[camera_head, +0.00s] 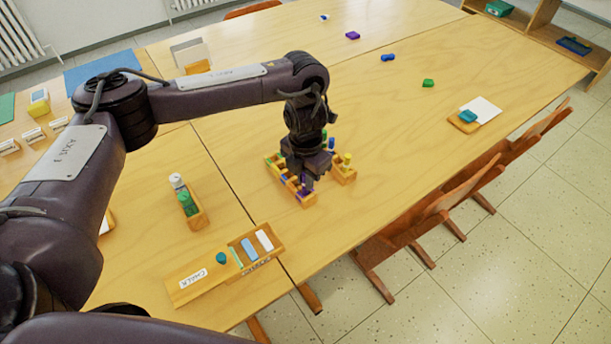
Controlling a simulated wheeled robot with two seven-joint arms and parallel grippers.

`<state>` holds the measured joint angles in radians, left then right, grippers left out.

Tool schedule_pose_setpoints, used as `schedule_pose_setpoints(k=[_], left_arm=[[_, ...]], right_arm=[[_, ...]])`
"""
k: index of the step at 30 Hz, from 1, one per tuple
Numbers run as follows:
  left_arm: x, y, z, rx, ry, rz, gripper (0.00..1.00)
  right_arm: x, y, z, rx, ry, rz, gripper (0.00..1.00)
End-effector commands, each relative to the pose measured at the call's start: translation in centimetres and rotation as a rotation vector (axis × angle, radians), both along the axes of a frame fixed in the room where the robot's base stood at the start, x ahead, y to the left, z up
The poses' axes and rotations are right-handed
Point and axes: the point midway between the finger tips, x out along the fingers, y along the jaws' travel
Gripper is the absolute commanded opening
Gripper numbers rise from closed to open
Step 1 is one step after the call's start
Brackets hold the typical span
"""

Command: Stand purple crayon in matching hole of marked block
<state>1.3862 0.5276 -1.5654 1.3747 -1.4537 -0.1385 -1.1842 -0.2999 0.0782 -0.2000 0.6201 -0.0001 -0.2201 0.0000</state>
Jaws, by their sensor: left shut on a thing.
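Two small wooden blocks with coloured crayons stand on the table under my left arm. The left block (275,163) runs toward the front and partly shows beside the gripper. The right block (347,177) holds a yellow crayon (347,158). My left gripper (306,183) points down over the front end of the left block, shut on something. A purple patch shows at its fingertips, probably the purple crayon, but the fingers hide most of it. I cannot tell whether it is in a hole. The matching hole and any mark are hidden or too small. My right gripper is not in view.
A wooden holder (196,220) with a green and a white item stands left. A labelled tray (185,290) with chalk-like sticks lies at the front edge. Small coloured pieces, including a green one (428,83), lie far right. Chairs (430,215) line the right edge.

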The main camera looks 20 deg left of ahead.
Motion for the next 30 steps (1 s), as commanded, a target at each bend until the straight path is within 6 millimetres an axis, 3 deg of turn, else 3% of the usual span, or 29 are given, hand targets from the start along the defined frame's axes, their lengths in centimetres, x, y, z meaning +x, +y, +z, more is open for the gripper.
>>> schedule_pose_setpoints(k=[30], left_arm=[[0.02, -0.01, -0.83, 0.0, 0.0, 0.0, 0.0]], right_arm=[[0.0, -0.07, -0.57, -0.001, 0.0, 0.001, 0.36]])
